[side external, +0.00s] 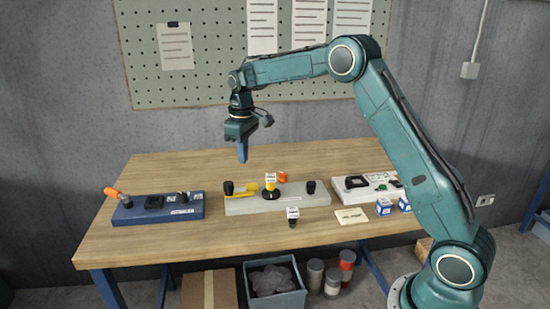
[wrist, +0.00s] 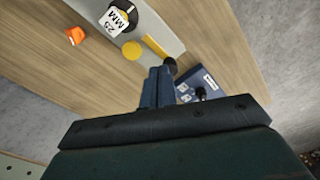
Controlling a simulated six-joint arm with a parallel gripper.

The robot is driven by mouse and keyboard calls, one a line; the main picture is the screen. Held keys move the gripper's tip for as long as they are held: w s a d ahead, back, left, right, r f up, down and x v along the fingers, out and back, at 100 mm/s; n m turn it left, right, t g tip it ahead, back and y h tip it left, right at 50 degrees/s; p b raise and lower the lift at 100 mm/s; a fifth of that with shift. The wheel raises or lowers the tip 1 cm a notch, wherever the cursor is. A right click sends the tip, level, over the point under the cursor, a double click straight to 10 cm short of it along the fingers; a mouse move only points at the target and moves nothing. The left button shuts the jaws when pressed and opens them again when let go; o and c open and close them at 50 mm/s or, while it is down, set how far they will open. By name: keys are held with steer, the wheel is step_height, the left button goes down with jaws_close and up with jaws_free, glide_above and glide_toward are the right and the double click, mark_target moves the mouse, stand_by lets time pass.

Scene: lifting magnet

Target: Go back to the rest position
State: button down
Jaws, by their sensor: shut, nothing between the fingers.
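My gripper (side external: 243,154) is shut and empty, pointing down above the back part of the wooden table (side external: 180,165). It hangs behind the grey fixture block (side external: 285,205), clear of everything. In the wrist view its closed blue fingers (wrist: 157,88) show in the middle, with the table below. The labelled piece also shows in the wrist view (wrist: 117,18). An orange piece (side external: 282,176) lies on the table behind the grey block.
A white panel (side external: 365,187), small blue-and-white cubes (side external: 384,207), a card (side external: 351,216) and a small labelled piece (side external: 292,216) are at the right and front. The table's back left is clear.

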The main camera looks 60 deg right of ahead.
steer(key=s+a+r+m+t, duration=0.1)
steer(key=s+a+r, duration=0.2)
steer(key=s+r, duration=0.5)
steer(key=s+a+r+t, duration=0.25)
steer(key=s+r, duration=0.25)
steer(key=s, duration=0.5)
steer(key=s+a+f+m+t, duration=0.1)
steer(key=s+a, duration=0.1)
steer(key=s, duration=0.7)
steer(key=s+a+f, duration=0.2)
steer(key=s, duration=0.8)
steer(key=shift+f+m+t, duration=0.2)
steer(key=shift+m+t, duration=0.15)
steer(key=shift+m, duration=0.05)
